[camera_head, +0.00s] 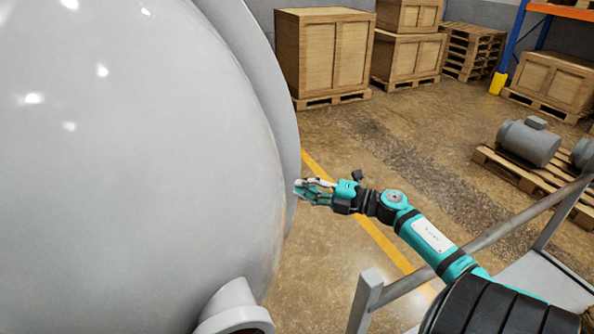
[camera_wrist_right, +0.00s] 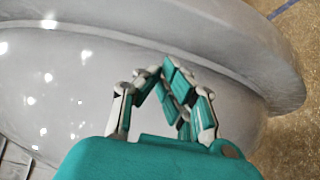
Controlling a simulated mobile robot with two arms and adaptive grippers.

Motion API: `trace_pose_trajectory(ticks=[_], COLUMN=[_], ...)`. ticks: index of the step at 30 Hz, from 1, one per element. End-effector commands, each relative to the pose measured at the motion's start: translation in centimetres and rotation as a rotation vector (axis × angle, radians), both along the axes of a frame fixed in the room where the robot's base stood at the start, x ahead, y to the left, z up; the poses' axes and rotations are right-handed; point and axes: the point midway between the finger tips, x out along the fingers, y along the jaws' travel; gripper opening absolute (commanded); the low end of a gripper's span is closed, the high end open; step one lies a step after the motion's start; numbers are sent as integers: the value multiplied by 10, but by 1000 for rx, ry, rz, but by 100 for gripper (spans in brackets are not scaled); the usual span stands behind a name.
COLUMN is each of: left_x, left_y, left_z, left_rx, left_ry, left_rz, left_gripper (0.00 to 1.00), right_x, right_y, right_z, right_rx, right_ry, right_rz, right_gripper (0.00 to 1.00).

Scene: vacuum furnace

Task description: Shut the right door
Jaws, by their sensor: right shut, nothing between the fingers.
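The right door (camera_head: 130,160) is a large, pale grey, domed shell that fills the left half of the head view. Its rim flange (camera_head: 272,85) curves down along its right side. My right gripper (camera_head: 299,188) is at the door's right edge, with its fingertips at or very near the rim; I cannot tell whether they touch. In the right wrist view the teal fingers (camera_wrist_right: 170,68) are closed together with nothing between them, in front of the domed surface (camera_wrist_right: 70,90) and the rim (camera_wrist_right: 230,40). My left gripper is not in view.
A metal railing (camera_head: 470,245) and a grey platform (camera_head: 545,280) are at the lower right, close to my right arm. A pipe stub (camera_head: 235,312) sticks out at the dome's bottom. Wooden crates (camera_head: 325,52) and a pallet with motors (camera_head: 528,142) stand farther off. The floor between is clear.

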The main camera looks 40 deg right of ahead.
Motion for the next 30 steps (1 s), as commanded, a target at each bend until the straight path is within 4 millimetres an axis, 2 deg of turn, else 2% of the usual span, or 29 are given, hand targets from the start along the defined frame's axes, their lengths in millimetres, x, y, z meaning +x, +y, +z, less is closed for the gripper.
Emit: trace_pose_trajectory(ticks=[1,4,10,14,25,30], left_x=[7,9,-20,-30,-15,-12], left_y=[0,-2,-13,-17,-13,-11], left_z=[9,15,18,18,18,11], left_rx=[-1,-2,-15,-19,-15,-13], left_ry=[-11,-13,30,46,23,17], left_rz=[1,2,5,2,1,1], left_gripper=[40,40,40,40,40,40], right_x=[10,23,38,41,41,46], right_y=[1,-5,-11,-12,-12,-18], right_z=[6,4,2,0,-1,-2], right_rx=[3,1,2,1,0,-2], right_ry=[-3,-2,-1,0,0,-1], right_rz=[-2,-1,-1,0,0,-5], right_gripper=[0,0,0,0,0,0])
